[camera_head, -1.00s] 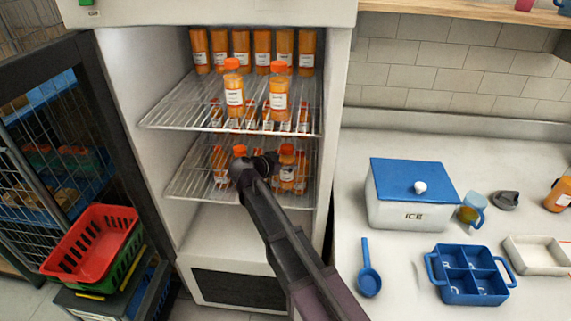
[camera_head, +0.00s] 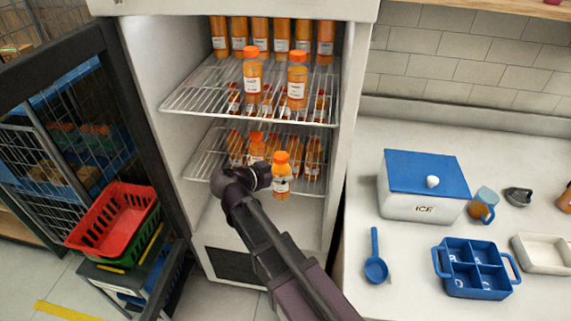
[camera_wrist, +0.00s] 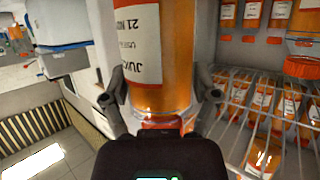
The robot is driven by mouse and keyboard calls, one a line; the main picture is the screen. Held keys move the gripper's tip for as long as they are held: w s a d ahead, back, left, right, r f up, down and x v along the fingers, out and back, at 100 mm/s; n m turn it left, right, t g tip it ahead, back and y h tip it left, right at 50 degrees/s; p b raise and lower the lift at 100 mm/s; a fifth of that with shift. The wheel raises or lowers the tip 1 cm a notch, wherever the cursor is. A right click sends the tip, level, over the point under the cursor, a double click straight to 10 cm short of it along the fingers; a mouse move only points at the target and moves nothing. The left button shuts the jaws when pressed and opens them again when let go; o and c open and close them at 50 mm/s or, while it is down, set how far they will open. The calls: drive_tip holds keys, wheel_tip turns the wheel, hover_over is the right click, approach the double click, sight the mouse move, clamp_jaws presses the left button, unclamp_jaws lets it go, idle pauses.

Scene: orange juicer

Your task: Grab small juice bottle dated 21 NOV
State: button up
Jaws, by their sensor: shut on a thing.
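My gripper (camera_head: 266,178) is shut on a small orange juice bottle (camera_head: 282,180) with an orange cap and white label. The bottle is upright in front of the lower fridge shelf (camera_head: 205,172), apart from the other bottles. In the wrist view the held bottle (camera_wrist: 166,50) appears upside down between the two fingers. Its label reads JUICE, with "21 NOV" on a further line, partly cut off by the frame. Another small bottle (camera_head: 257,148) stands on the lower shelf behind, with several more beside it.
Two larger bottles (camera_head: 252,75) stand at the front of the upper shelf (camera_head: 185,98), with a row behind. The open fridge door (camera_head: 150,150) and red basket (camera_head: 108,222) are left. The counter at right holds an ice box (camera_head: 420,205), blue scoop (camera_head: 376,268) and blue caddy (camera_head: 470,285).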

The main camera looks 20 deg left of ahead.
drive_tip(key=shift+s, duration=0.5)
drive_tip(key=shift+r, duration=0.1)
